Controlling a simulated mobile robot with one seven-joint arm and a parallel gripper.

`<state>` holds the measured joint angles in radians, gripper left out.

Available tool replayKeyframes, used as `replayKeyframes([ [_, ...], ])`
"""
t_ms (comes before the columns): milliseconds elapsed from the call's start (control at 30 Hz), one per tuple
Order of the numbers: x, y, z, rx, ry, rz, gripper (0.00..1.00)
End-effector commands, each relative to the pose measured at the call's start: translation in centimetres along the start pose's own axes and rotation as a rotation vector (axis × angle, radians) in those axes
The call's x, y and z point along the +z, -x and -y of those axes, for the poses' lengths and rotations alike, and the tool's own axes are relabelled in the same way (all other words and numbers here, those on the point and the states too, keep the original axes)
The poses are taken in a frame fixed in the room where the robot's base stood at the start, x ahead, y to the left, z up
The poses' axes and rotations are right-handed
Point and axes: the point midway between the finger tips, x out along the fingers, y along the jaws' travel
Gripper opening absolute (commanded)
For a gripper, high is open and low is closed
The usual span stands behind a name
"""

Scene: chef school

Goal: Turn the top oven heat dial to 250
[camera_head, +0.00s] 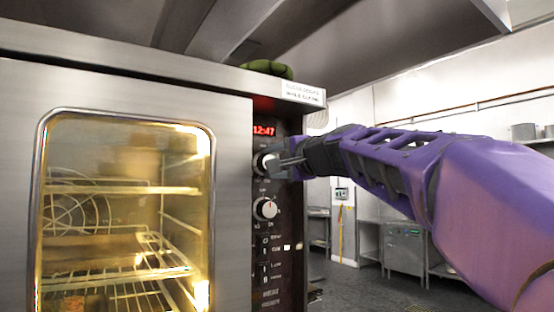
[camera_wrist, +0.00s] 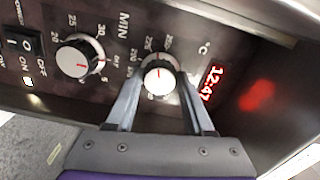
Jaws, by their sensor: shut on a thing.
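The top oven heat dial (camera_wrist: 160,75) is a round white and silver knob with a red pointer line and a °C scale in the wrist view. In the head view the dial (camera_head: 263,162) is partly covered by my fingers. My gripper (camera_wrist: 161,84) has one finger on each side of the knob and is shut on it. In the head view my gripper (camera_head: 277,163) reaches the panel from the right. The scale numbers beside the knob are small and partly blurred, so I cannot tell the exact setting.
A minute timer dial (camera_wrist: 82,57) sits beside the heat dial, lower on the panel in the head view (camera_head: 265,209). A red clock display (camera_head: 264,130) reads 12:47. Rocker switches (camera_wrist: 22,42) lie beyond the timer. The lit glass oven door (camera_head: 125,205) is left of the panel.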

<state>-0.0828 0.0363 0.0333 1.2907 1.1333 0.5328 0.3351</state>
Motion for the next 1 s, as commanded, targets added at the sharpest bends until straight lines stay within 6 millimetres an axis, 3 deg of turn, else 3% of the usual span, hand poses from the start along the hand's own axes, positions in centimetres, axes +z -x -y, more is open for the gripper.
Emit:
replayKeyframes([
  [500,-0.07,0.05,0.2,-0.001,-0.321,-0.001,0.0],
  [1000,-0.05,0.05,0.17,-0.002,-0.374,-0.001,0.0],
])
